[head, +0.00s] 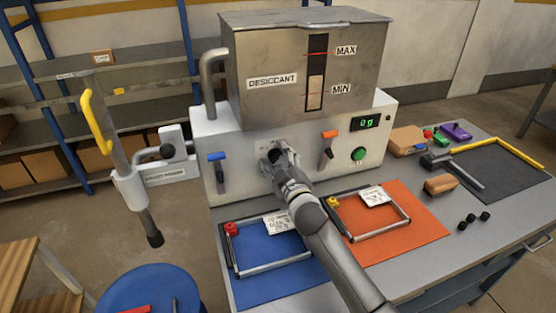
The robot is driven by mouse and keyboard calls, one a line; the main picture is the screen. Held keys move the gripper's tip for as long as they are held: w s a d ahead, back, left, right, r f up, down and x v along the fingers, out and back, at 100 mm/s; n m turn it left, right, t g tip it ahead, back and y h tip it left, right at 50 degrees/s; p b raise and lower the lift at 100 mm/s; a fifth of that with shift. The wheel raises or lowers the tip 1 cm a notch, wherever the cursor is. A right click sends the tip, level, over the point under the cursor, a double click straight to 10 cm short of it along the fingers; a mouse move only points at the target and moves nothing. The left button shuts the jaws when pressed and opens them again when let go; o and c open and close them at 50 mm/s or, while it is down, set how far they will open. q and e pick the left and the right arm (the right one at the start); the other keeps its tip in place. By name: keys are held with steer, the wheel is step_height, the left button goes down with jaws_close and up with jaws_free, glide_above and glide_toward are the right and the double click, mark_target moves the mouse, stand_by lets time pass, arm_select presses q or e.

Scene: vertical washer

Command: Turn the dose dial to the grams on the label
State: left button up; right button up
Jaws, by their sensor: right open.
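The dose dial (274,156) is a dark knob on the pale front panel of the desiccant machine (236,172). My right gripper (279,161) is open at the dial; its fingers partly hide the knob, and I cannot tell whether they touch it. A small display (367,122) on the panel shows green digits that look like 0g. White printed labels (278,224) lie at the frames on the blue and orange mats; their print is too small to read. My left gripper is not in view.
A blue lever (217,157), an orange lever (330,135) and a green button (358,154) flank the dial. A yellow-handled tool (97,124) stands in a bracket at left.

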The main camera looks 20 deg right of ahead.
steer(key=c, duration=1)
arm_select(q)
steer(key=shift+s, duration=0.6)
